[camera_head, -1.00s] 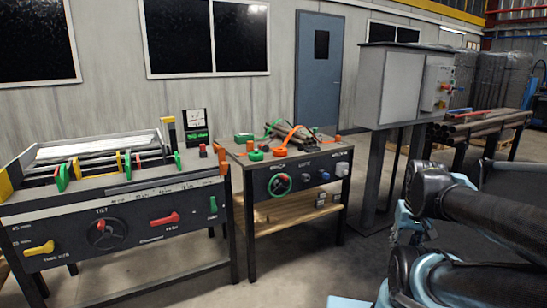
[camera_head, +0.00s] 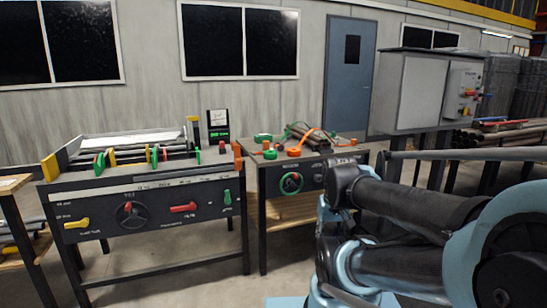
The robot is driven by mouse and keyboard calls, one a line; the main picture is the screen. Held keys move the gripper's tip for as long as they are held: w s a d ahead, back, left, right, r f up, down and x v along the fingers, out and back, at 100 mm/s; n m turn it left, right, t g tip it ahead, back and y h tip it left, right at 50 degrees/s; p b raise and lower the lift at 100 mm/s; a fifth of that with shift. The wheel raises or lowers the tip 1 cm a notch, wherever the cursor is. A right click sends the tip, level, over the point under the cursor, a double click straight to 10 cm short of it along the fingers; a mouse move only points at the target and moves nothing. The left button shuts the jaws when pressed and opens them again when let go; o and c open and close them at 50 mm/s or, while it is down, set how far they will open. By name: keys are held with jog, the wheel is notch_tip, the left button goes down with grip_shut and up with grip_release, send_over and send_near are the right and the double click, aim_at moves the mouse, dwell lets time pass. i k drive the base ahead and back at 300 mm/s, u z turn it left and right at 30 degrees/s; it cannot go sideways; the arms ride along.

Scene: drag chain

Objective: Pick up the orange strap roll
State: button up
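A small orange strap roll (camera_head: 293,152) lies near the front edge of the right-hand workbench (camera_head: 258,179), with an orange strap (camera_head: 317,134) arching behind it. Green rolls (camera_head: 270,154) lie to its left and behind it. My black and light-blue arm fills the lower right of the view and covers part of that bench's right side. My gripper does not show, so its state and its distance from the roll cannot be seen.
A larger workbench (camera_head: 150,186) with levers and coloured clamps stands to the left. A grey control cabinet (camera_head: 415,90) and a rack of pipes (camera_head: 500,134) stand to the right. Another table (camera_head: 14,184) shows at the left edge. Bare floor lies before the benches.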

aim_at(292, 152)
jog(key=u, duration=0.1)
jog(key=i, duration=1)
jog(key=z, duration=0.05)
